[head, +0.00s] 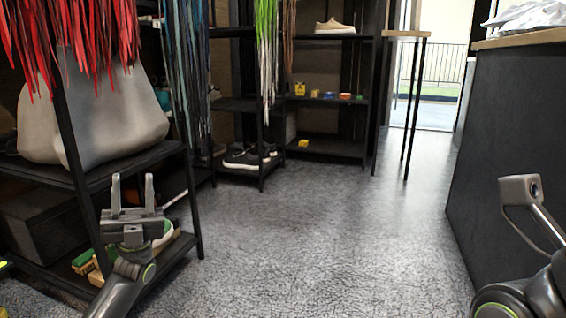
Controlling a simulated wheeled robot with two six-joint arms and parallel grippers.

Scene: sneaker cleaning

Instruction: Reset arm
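My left gripper (132,187) is in front of the left shelf rack. Its two fingers point up and stand apart, with nothing between them. My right arm comes in at the lower right, beside the dark counter. A grey end part of it (520,190) shows, but I cannot make out its fingers or whether they hold anything. A beige sneaker (334,27) sits on the upper back shelf. Dark sneakers with white soles (250,157) stand on the low shelf in the middle, away from both grippers.
The black left rack (110,172) carries a grey bag (92,120); brushes (84,258) lie on its lower shelf, partly behind my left arm. Coloured laces hang above. A dark counter (510,130) stands at right. The grey floor (325,230) between is clear.

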